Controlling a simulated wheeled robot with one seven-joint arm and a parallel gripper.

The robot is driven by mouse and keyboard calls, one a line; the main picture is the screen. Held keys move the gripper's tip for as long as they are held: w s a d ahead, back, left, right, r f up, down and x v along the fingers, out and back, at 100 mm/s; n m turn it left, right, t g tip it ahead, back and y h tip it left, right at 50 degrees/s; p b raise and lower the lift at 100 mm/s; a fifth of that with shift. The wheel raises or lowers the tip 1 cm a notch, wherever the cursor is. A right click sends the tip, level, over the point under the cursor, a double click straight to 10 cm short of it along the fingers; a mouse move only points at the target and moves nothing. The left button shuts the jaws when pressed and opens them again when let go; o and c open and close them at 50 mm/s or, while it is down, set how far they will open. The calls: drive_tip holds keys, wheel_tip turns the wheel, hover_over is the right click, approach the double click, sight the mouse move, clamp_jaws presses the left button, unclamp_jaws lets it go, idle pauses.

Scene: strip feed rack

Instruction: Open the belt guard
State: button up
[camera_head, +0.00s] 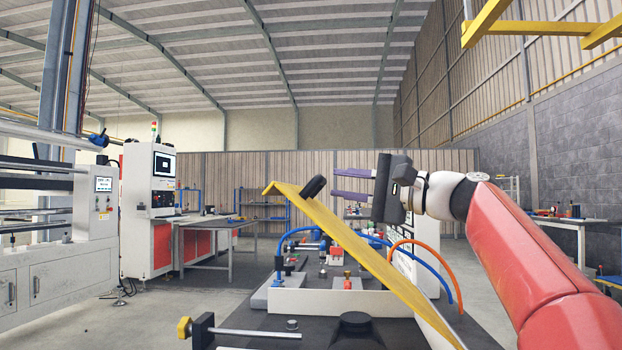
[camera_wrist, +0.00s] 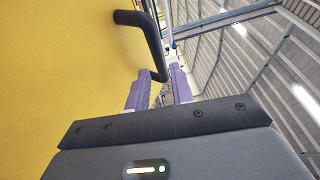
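The belt guard (camera_head: 350,240) is a yellow panel standing tilted over the bench unit, its upper edge at the left and its lower edge at the right front. A black bar handle (camera_head: 314,187) sits near its upper edge. In the wrist view the yellow guard (camera_wrist: 60,70) fills the left side and the bent black handle (camera_wrist: 150,40) sticks out from it. My gripper (camera_head: 335,184) is right of the handle, with two purple fingers apart. In the wrist view the handle's lower end appears near the gap between the fingertips (camera_wrist: 160,88); whether it touches them I cannot tell.
Under the guard is a bench unit with small fittings, a blue hose (camera_head: 300,233) and an orange hose (camera_head: 425,246). A black knob (camera_head: 355,322) and a yellow-tipped rod (camera_head: 185,327) are in front. A white machine cabinet (camera_head: 150,215) stands farther left. Floor at left is clear.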

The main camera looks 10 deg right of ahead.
sight(325, 181)
drive_tip(key=p+x, duration=0.1)
drive_tip(key=x, duration=0.4)
drive_tip(key=shift+w+a+p, duration=0.15)
drive_tip(key=shift+p, duration=0.15)
clamp_jaws()
